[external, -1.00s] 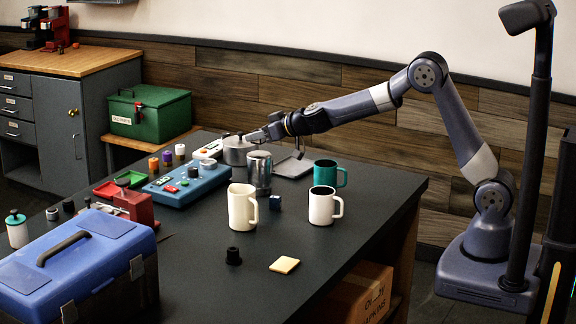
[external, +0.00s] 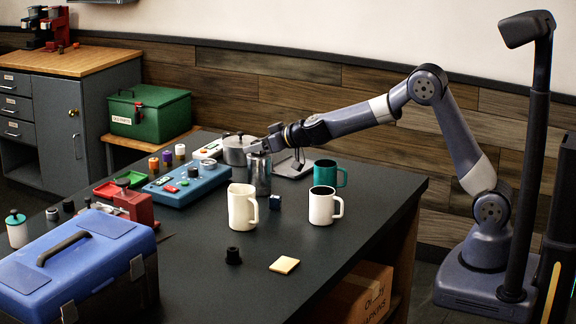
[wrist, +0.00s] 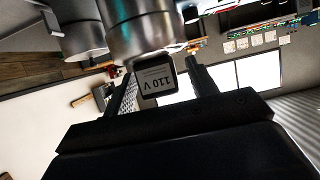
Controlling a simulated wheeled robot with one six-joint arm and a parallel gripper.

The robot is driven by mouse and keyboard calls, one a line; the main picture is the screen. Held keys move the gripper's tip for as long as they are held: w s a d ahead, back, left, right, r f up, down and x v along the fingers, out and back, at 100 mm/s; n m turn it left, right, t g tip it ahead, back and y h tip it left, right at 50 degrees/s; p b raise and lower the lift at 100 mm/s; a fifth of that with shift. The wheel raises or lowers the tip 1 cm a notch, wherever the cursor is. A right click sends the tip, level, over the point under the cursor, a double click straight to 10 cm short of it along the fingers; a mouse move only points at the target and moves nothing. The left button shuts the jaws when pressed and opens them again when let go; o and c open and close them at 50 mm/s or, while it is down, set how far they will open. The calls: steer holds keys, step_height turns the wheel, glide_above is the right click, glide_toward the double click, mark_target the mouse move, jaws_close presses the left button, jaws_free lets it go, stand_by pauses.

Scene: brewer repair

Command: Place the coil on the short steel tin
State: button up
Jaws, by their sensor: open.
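The coil is a small black block marked 110 V (wrist: 157,78), upside down in the wrist view. It is between the two fingers of my gripper (wrist: 163,88), which is open around it. The coil is at the rim of a steel tin (wrist: 145,30) and appears to rest on its top; the contact is not clear. In the external view my gripper (external: 262,145) is at the top of this steel tin (external: 259,176), and a dark shape there partly hides the rim. A wider grey lidded pot (external: 236,153) stands just left of it.
A cream pitcher (external: 242,208), a white mug (external: 322,206) and a green mug (external: 331,173) stand close by. A small dark blue block (external: 275,202) lies between them. A blue device (external: 188,184) is left of the tin. The table's near right is mostly clear.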

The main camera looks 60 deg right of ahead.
steer(key=shift+s+r, duration=0.1)
steer(key=shift+r, duration=0.15)
steer(key=v, duration=1.1)
steer(key=shift+s+p, duration=0.3)
steer(key=shift+s, duration=0.05)
